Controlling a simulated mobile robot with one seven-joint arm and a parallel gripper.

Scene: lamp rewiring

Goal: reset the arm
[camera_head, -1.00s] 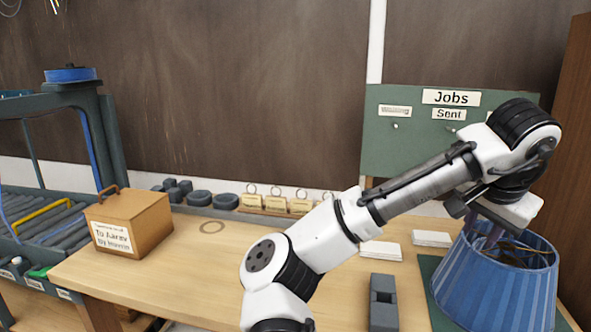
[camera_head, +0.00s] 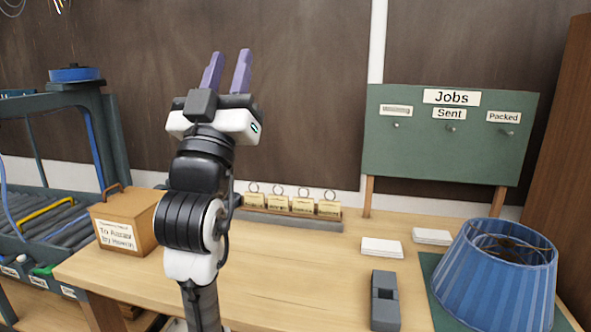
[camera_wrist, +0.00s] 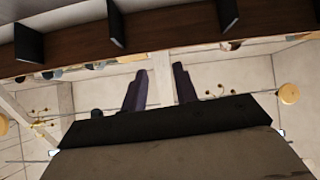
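My gripper (camera_head: 227,72) is raised above the left part of the workbench, with its two purple fingers pointing up. The fingers stand apart with nothing between them. In the wrist view the fingers (camera_wrist: 160,88) also show apart and empty, against a pale surface and a dark shelf-like beam. My arm stands nearly upright in the head view and hides part of the bench and part of the box behind it.
A blue lampshade (camera_head: 494,275) stands on a green mat (camera_head: 445,318) at the right. A grey block (camera_head: 384,300), white card stacks (camera_head: 381,248) and a row of tags (camera_head: 291,206) are on the bench (camera_head: 300,260). A wooden box (camera_head: 122,222) is at left; the Jobs board (camera_head: 440,150) stands behind.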

